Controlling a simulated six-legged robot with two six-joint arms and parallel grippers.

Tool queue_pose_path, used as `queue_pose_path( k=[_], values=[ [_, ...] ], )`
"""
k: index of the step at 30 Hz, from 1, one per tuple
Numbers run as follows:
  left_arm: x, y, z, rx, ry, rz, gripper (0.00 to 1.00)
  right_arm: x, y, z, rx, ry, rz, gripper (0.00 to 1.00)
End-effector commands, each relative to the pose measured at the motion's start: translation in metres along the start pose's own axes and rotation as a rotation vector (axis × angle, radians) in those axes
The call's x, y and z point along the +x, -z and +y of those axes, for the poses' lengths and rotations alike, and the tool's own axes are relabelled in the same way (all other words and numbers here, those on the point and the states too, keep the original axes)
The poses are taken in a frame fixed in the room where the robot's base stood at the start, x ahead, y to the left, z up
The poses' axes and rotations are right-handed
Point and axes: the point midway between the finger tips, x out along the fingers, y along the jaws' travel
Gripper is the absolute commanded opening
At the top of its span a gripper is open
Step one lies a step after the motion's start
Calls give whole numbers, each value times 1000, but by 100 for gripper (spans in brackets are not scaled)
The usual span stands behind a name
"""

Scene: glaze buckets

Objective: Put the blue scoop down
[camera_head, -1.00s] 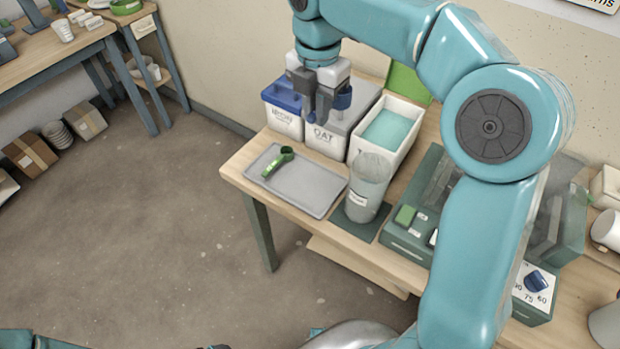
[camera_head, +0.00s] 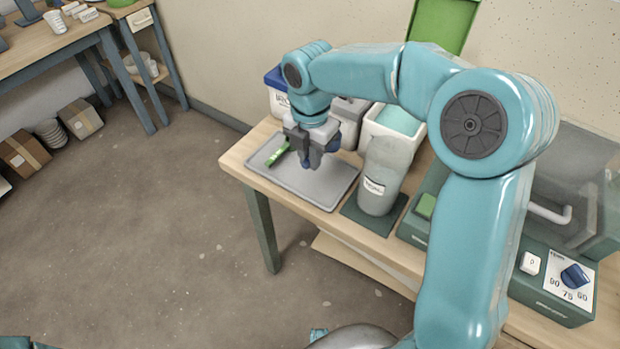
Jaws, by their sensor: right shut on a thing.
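My right gripper (camera_head: 311,157) is shut on the blue scoop (camera_head: 333,143), which is mostly hidden by the fingers. I cannot tell whether the scoop touches the tray. A green scoop (camera_head: 279,153) lies on the tray to the left of the gripper. My left gripper is not in view.
Behind are a blue-lidded bin (camera_head: 277,100), a grey-lidded bin (camera_head: 350,108) and an open white bin (camera_head: 372,119). A green machine (camera_head: 549,302) stands at right.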

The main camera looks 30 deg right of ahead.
Motion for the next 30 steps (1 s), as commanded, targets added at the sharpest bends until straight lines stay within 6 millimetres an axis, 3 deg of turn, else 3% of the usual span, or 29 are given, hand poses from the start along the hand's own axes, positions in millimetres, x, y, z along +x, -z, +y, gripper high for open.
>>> queue_pose_path(
  k=[1,7,13,27,28,30],
  values=[
    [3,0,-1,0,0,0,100,12,0,0,0,3,1,0],
    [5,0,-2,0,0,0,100,31,0,2,0,1,0,0],
    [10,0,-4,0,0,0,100,63,1,2,1,2,1,0],
    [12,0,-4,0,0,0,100,73,1,3,0,-1,0,0],
    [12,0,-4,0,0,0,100,72,1,3,0,-1,0,26],
    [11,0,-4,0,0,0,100,72,1,3,0,-1,0,42]
  ],
)
